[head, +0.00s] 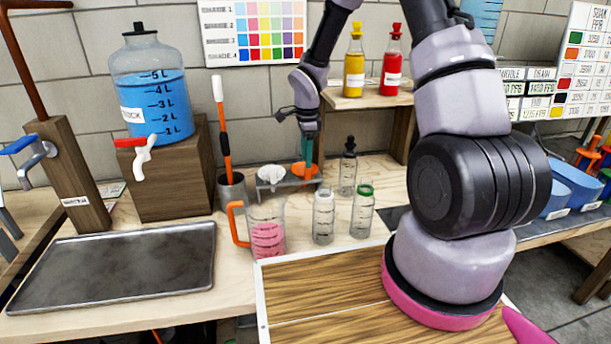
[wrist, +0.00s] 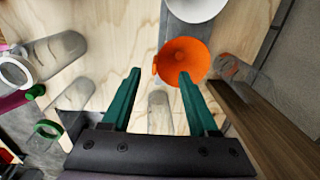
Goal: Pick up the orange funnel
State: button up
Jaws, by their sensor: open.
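The orange funnel (head: 299,171) sits in a grey holder (head: 283,182) on the bench, beside a white funnel (head: 271,173). In the wrist view the orange funnel (wrist: 186,58) shows its wide round mouth and a small tab on its left rim. My gripper (head: 307,158) points down at the orange funnel with its teal fingers. In the wrist view my gripper (wrist: 160,73) is open and empty. Its right fingertip overlaps the funnel's lower edge, and its left fingertip is left of the funnel. I cannot tell whether a finger touches it.
A jug with pink liquid (head: 267,240) and clear bottles (head: 324,215) stand in front of the holder. A cup with an orange-handled tool (head: 232,190) is to its left. A wooden shelf (head: 366,98) with yellow and red bottles is behind. A metal tray (head: 115,265) lies at left.

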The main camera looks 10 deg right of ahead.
aim_at(308, 176)
jog(key=shift+w+d+f, duration=0.1)
jog(key=shift+f, duration=1.5)
jog(key=shift+w+d+f, duration=0.1)
jog(key=shift+f, duration=1.45)
jog(key=shift+s, duration=0.1)
grip_shut()
